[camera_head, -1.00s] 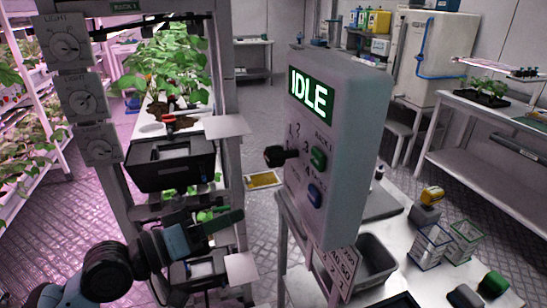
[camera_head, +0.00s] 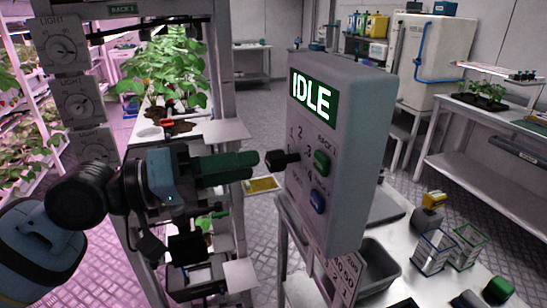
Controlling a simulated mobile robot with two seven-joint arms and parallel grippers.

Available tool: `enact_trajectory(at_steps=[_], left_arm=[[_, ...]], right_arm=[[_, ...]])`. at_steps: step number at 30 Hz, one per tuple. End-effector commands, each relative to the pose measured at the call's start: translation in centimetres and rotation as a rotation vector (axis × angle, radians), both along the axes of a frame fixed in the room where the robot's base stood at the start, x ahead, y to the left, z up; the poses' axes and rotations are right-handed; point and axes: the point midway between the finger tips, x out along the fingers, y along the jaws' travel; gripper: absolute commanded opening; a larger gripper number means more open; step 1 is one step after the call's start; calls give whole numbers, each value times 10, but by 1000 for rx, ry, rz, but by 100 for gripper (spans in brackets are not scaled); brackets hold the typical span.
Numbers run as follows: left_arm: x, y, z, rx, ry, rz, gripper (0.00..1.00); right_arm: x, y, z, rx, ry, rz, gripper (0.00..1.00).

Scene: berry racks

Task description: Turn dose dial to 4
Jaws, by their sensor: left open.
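The grey dosing box (camera_head: 345,140) stands at centre with a lit green screen (camera_head: 313,97) reading IDLE. Its black dose dial (camera_head: 283,160) sticks out from the left of its face, among the numbers 1 to 4. I cannot tell which number it points to. A green button (camera_head: 321,163) and a blue button (camera_head: 317,201) sit to the dial's right. My left gripper (camera_head: 250,165) is open, its dark green fingers pointing right toward the dial. The fingertips appear just left of the knob, with a small gap in the picture. My right gripper is not in view.
A rack with plants (camera_head: 168,70) and light dials (camera_head: 64,42) stands left, behind my left arm. A table right of the box holds a grey tray (camera_head: 378,270), wire-edged clear boxes (camera_head: 432,252) and a yellow-topped item (camera_head: 433,200).

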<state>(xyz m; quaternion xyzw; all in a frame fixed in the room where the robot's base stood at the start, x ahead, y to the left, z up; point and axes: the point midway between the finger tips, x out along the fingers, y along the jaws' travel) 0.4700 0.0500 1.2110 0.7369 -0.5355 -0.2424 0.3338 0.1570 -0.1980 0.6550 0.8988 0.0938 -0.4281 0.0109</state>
Motion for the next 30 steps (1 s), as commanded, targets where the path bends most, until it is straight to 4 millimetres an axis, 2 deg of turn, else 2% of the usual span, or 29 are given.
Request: enact_trajectory(at_steps=[1, 9, 15, 22, 23, 30], left_arm=[[1, -9, 5, 0, -6, -3, 49], [13, -43, 4, -2, -3, -2, 49], [17, -53, 2, 0, -2, -1, 49], [17, -54, 0, 0, -1, 0, 49], [17, -54, 0, 0, -1, 0, 48], [17, -54, 1, 0, -1, 0, 17]], right_arm=[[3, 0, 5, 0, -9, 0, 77], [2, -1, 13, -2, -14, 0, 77], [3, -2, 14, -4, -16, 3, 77], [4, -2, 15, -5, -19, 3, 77], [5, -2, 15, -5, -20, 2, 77], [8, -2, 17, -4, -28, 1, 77]])
